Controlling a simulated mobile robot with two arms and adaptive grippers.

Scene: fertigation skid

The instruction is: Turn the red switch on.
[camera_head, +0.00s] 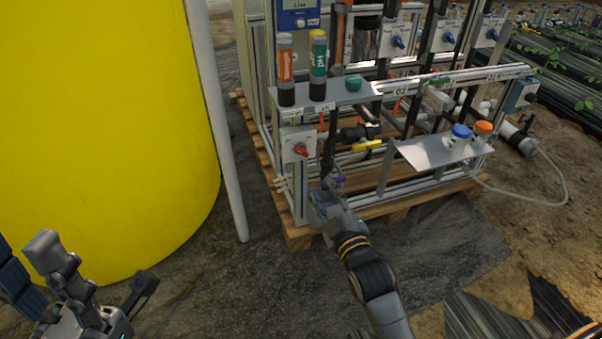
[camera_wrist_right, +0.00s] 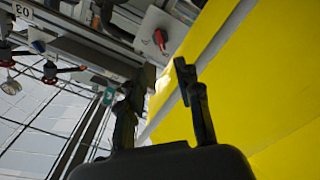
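The red switch (camera_head: 301,150) is a small red knob on a light grey box at the front left corner of the skid. It also shows in the right wrist view (camera_wrist_right: 160,38), beyond the fingertips. My right gripper (camera_head: 328,177) is just below and to the right of the switch box in the head view. In the wrist view its two fingers stand apart with nothing between them (camera_wrist_right: 163,73), and the switch is clear of them. My left gripper (camera_head: 98,272) is at the lower left, its fingers spread and empty, away from the skid.
A big yellow tank (camera_head: 100,130) and a pale upright pipe (camera_head: 215,115) stand left of the skid. The dark ground sheet in front is clear.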

